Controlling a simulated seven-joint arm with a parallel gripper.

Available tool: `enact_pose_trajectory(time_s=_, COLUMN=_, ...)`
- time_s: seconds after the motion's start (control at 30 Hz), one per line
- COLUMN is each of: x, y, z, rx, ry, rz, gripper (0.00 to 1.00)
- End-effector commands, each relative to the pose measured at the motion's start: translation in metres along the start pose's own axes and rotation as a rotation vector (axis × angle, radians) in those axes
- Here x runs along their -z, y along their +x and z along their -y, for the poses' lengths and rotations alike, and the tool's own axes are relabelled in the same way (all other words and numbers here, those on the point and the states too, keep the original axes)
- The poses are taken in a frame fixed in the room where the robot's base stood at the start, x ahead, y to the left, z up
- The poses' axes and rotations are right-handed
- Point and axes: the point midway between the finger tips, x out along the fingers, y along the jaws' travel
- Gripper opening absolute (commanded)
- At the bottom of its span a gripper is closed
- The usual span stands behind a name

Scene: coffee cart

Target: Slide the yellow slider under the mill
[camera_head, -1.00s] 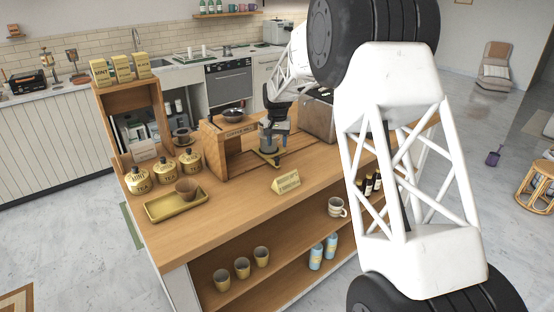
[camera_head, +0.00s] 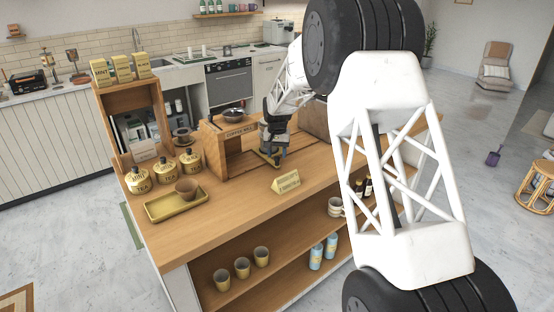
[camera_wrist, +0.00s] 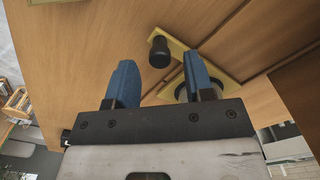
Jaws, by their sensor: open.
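The yellow slider (camera_wrist: 214,66) lies flat on the counter in the wrist view, with an upright black knob (camera_wrist: 159,50) at one end. A dark round thing on it (camera_wrist: 181,93) is mostly hidden behind my right finger. My gripper (camera_wrist: 162,72) is open, its two blue fingers apart, with the knob just ahead of the gap between them. In the head view my gripper (camera_head: 274,160) is low over the slider's handle end and hides most of the slider. The wooden coffee mill (camera_head: 212,150) stands left of my gripper, with an open bay below its top.
A yellow sign (camera_head: 286,184) stands on the counter in front of my gripper. Tea tins (camera_head: 190,161) and a yellow tray (camera_head: 162,208) with a brown cup are at the left. A box-shaped thing (camera_head: 313,118) stands behind my gripper.

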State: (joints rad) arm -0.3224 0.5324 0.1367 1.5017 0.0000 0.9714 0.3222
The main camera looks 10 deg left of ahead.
Motion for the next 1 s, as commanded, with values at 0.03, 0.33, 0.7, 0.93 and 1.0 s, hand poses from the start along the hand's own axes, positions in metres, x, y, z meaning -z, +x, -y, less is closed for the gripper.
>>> enact_pose_trajectory(time_s=0.03, x=0.0, y=0.006, z=0.0, rx=0.0, ry=0.0, rz=0.001, gripper=0.48)
enact_pose_trajectory(time_s=0.33, x=0.0, y=0.027, z=0.0, rx=0.0, ry=0.0, rz=-0.001, gripper=0.48)
enact_pose_trajectory(time_s=0.7, x=0.0, y=0.029, z=0.0, rx=0.0, ry=0.0, rz=-0.001, gripper=0.42)
enact_pose_trajectory(time_s=0.93, x=0.0, y=0.029, z=0.0, rx=0.0, ry=0.0, rz=-0.001, gripper=0.07)
enact_pose_trajectory(time_s=1.0, x=0.0, y=0.029, z=0.0, rx=0.0, ry=0.0, rz=-0.001, gripper=0.0)
